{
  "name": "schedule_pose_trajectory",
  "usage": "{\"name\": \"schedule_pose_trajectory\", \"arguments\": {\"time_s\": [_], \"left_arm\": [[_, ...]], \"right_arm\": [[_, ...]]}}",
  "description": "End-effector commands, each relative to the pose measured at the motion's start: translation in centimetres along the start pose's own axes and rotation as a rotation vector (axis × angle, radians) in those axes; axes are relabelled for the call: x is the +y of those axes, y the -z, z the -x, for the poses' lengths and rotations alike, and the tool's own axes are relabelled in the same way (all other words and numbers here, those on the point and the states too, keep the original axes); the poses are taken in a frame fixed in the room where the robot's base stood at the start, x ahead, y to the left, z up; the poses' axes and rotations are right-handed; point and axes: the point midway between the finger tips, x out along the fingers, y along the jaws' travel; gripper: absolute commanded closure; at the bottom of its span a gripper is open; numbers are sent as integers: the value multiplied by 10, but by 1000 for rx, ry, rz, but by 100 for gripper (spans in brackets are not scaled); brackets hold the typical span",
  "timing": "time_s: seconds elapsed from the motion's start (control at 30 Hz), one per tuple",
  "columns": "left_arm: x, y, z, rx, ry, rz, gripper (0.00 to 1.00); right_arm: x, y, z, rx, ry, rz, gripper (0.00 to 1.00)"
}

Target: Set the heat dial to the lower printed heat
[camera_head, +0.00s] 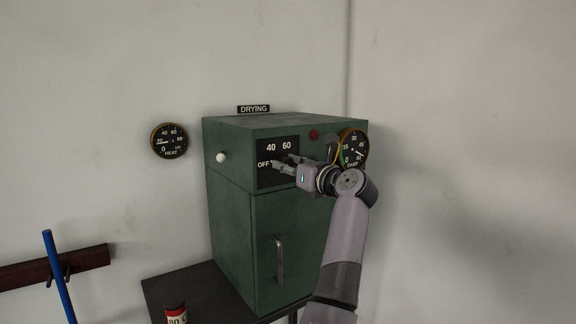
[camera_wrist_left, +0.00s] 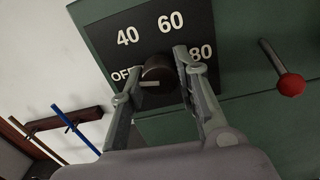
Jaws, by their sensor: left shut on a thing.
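The heat dial is a dark round knob (camera_wrist_left: 158,70) on a black plate (camera_wrist_left: 95,40) printed OFF, 40, 60 and 80. A pale line on the knob points left, toward the OFF side. My left gripper (camera_wrist_left: 150,76) is shut on the knob, one finger on each side. In the head view the left gripper (camera_head: 281,166) covers the knob and the 80. The plate (camera_head: 278,150) shows OFF, 40 and 60 there, on the green drying cabinet (camera_head: 231,220). The right gripper is not in view.
A HEAT gauge (camera_head: 169,141) hangs on the wall to the left. A DAMP gauge (camera_head: 353,148) is right of the plate. A red-tipped lever (camera_wrist_left: 290,84) sticks out beside the plate. A white knob (camera_head: 220,157) and a door handle (camera_head: 279,258) are on the cabinet.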

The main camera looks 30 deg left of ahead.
Motion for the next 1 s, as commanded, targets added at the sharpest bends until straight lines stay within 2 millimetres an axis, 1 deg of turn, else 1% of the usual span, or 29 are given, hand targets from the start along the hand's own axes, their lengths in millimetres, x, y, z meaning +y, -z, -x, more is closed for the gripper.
{"name": "schedule_pose_trajectory", "arguments": {"time_s": [0.4,0.6,0.8,1.0], "left_arm": [[-1,-3,1,-11,4,-392,99],[-1,-4,1,-16,5,-561,99],[-1,-3,1,-20,5,-691,99],[-1,-3,1,-23,5,-774,99]], "right_arm": [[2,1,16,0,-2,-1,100],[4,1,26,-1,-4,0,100],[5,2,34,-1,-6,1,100],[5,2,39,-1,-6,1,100]]}}
